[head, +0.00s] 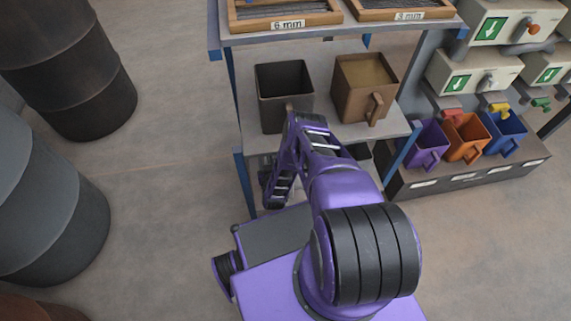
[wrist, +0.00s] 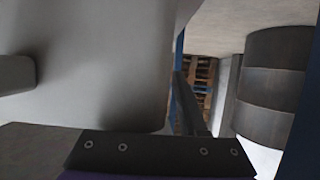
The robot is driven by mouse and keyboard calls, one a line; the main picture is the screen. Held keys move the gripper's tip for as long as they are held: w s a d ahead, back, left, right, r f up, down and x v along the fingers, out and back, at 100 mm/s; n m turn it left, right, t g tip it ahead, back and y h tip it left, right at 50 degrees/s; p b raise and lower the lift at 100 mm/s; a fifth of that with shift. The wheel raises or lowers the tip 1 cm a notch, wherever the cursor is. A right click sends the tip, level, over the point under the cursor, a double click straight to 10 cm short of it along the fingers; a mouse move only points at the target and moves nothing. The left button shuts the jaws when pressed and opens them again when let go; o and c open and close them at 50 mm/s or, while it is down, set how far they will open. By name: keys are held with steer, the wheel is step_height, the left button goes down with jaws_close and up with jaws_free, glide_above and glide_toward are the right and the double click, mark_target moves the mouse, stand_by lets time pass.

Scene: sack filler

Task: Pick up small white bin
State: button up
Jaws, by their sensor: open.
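A pale white bin (wrist: 95,65) fills the left and middle of the wrist view, very close to the camera. A stub like a handle (wrist: 15,73) juts in at the far left edge. My gripper (wrist: 160,152) shows at the bottom of the wrist view as a dark bar with screws. One dark finger (wrist: 190,105) stands just right of the bin's wall; the other is not clearly visible. The gripper is open, and contact with the bin cannot be told. In the head view my purple arm bends down by the shelf, and no white bin shows there.
A rack shelf (head: 328,118) holds a dark grey bin (head: 285,113) and a brown bin (head: 357,106), above my gripper's area. Blue rack posts (head: 246,180) stand close. Purple, orange and blue bins (head: 505,133) sit right. Dark drums (head: 45,210) stand left, with clear floor between.

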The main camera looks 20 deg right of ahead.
steer(key=shift+c, duration=0.2)
jaws_close()
stand_by(1.3)
